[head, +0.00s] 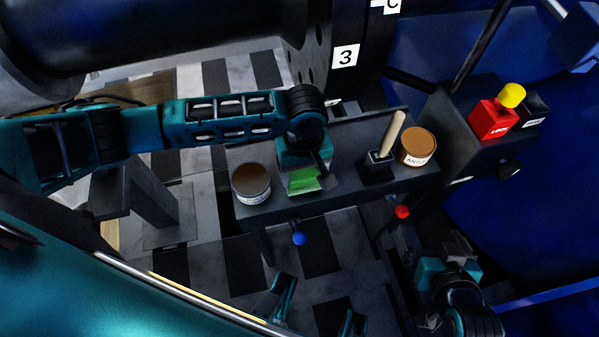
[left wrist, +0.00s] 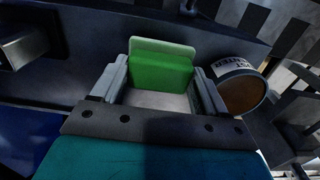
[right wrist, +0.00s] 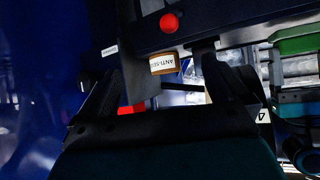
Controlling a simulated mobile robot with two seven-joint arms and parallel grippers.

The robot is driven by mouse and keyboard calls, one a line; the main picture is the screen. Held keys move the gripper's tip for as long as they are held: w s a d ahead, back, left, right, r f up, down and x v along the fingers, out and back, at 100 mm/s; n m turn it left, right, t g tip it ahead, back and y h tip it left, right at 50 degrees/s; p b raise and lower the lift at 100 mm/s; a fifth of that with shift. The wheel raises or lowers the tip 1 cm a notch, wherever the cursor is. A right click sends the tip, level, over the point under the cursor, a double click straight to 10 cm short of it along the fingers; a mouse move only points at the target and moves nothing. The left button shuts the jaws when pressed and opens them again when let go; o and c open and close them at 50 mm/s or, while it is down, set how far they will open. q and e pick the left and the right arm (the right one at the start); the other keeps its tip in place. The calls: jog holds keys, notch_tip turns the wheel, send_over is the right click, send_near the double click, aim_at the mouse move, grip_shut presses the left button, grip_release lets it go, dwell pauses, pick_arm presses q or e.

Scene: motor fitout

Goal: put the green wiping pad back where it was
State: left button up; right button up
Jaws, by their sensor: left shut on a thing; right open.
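The green wiping pad (head: 303,180) is held by my left gripper (head: 308,176) over the dark shelf (head: 350,135), near its front edge. In the left wrist view the pad (left wrist: 160,68) stands between the two fingers of my left gripper (left wrist: 160,92), with a pale lower part. I cannot tell whether the pad touches the shelf. My right gripper (head: 457,248) is open and empty, low at the right, below the shelf. In the right wrist view its fingers (right wrist: 163,95) are spread apart.
A brown-topped tin (head: 251,183) stands just left of the pad. A holder with a wooden handle (head: 392,135) and the anti-seize tin (head: 417,146) stand to the right. Blue (head: 299,239) and red (head: 402,212) knobs project below the shelf. A red lock box (head: 491,119) sits farther right.

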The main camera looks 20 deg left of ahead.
pick_arm(q)
jog(key=shift+w+f+b, duration=0.1)
jog(key=shift+f+b, duration=0.2)
jog(key=shift+f, duration=0.35)
jog(key=shift+r, duration=0.1)
pick_arm(e)
jog(key=shift+w+a+r+y, duration=0.15)
jog(key=shift+w+a+r, duration=0.05)
jog(key=shift+w+a, duration=0.25)
jog(key=shift+w+a+r+y, duration=0.2)
jog(key=shift+w+a, duration=0.1)
jog(key=shift+w, duration=0.15)
jog(key=shift+d, duration=0.1)
pick_arm(q)
jog(key=o, duration=0.7)
jog(key=shift+c, duration=0.2)
jog(key=o, duration=0.4)
jog(key=shift+c, duration=0.2)
pick_arm(e)
jog(key=shift+s+d+f, duration=0.1)
jog(key=shift+s+f, duration=0.25)
jog(key=shift+f, duration=0.05)
